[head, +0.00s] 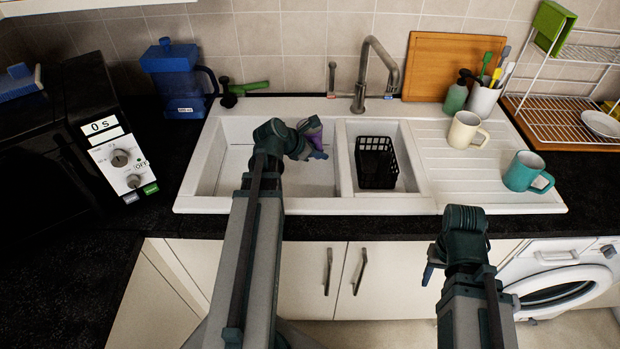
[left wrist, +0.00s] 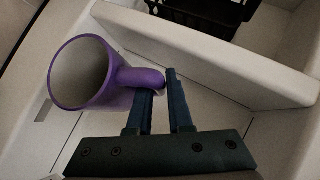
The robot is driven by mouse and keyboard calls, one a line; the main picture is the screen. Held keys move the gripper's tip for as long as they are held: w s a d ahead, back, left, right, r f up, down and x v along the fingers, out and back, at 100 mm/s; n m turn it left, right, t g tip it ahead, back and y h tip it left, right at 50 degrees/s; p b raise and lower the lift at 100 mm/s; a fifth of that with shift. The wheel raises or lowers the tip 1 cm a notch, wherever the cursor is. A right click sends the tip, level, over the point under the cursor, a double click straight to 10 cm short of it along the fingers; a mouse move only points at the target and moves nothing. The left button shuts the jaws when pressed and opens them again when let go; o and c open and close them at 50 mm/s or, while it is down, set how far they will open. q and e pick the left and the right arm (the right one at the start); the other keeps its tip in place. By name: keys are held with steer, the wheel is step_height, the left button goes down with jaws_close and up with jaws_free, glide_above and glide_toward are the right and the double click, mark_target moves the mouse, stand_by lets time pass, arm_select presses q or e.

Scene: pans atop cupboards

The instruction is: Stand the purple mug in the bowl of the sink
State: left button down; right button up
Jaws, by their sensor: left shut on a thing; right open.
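The purple mug (left wrist: 102,95) shows in the left wrist view with its opening facing the camera. My left gripper (left wrist: 163,92) is shut on its handle. In the head view only a small purple part of the mug (head: 313,127) shows, behind my left gripper (head: 308,146). Both are over the right part of the large sink bowl (head: 232,165), near the divider. I cannot tell whether the mug touches the bowl floor. My right gripper (head: 430,271) is open and empty in front of the counter, partly hidden by its wrist.
A black basket (head: 376,162) sits in the small basin right of the divider. The tap (head: 375,70) stands behind. A cream mug (head: 466,130) and a teal mug (head: 525,172) stand on the drainer. The left part of the large bowl is clear.

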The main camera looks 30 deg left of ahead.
arm_select(q)
steer(key=shift+f, duration=0.3)
step_height(320, 180, down, 10)
steer(key=b, duration=1)
steer(key=shift+r, duration=0.1)
steer(key=shift+f, duration=0.2)
steer(key=c, duration=0.8)
jaws_free()
steer(key=shift+r, duration=0.1)
steer(key=shift+c, duration=0.2)
steer(key=shift+s+r+p, duration=0.2)
steer(key=shift+r+p, duration=0.2)
steer(key=shift+r, duration=0.05)
steer(key=p+v, duration=0.7)
steer(key=v, duration=0.4)
steer(key=shift+p, duration=0.35)
